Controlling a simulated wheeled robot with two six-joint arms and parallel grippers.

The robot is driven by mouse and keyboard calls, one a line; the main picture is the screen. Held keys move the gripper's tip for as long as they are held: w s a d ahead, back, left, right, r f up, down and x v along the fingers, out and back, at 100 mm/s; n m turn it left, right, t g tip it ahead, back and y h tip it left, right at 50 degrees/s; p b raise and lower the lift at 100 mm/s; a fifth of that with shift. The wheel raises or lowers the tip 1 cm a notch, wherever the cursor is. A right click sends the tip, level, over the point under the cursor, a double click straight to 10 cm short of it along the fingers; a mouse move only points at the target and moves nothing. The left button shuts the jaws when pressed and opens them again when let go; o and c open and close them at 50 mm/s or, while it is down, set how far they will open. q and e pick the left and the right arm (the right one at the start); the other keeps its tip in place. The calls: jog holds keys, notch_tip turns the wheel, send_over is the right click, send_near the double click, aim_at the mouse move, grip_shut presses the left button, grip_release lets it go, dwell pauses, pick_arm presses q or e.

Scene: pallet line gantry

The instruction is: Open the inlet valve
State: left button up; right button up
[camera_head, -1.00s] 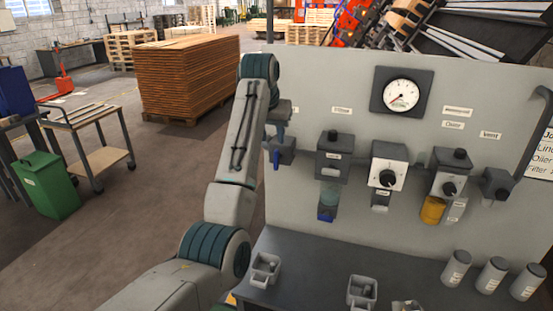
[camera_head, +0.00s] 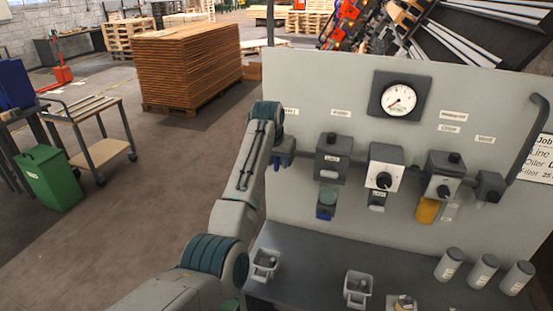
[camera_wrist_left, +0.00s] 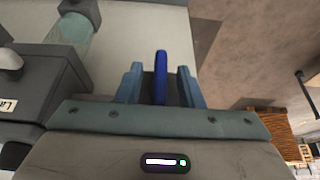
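The inlet valve (camera_head: 289,145) is at the left edge of the grey upright panel (camera_head: 300,85), mostly hidden behind my left arm in the head view. In the left wrist view its blue lever (camera_wrist_left: 160,75) stands between the two blue-grey fingers of my left gripper (camera_wrist_left: 160,88). The fingers are apart, with a small gap visible on each side of the lever, so the gripper looks open around it. In the head view the left gripper's fingers are hard to make out against the valve. My right gripper is not in view.
Right of the valve, the panel carries a filter unit (camera_head: 332,160), a regulator (camera_head: 384,175), a lubricator with an amber bowl (camera_head: 427,209) and a gauge (camera_head: 400,97). Small bins (camera_head: 264,265) and grey canisters (camera_head: 483,270) stand on the bench below. Open floor lies to the left.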

pick_arm(q)
jog(key=shift+c, duration=0.2)
grip_shut()
jog(key=shift+d+y, duration=0.1)
jog(key=shift+y, duration=0.4)
jog(key=shift+m+t+y, duration=0.3)
jog(key=shift+t+y, duration=0.1)
jog(key=shift+y, duration=0.4)
jog(key=shift+o, duration=0.2)
grip_release()
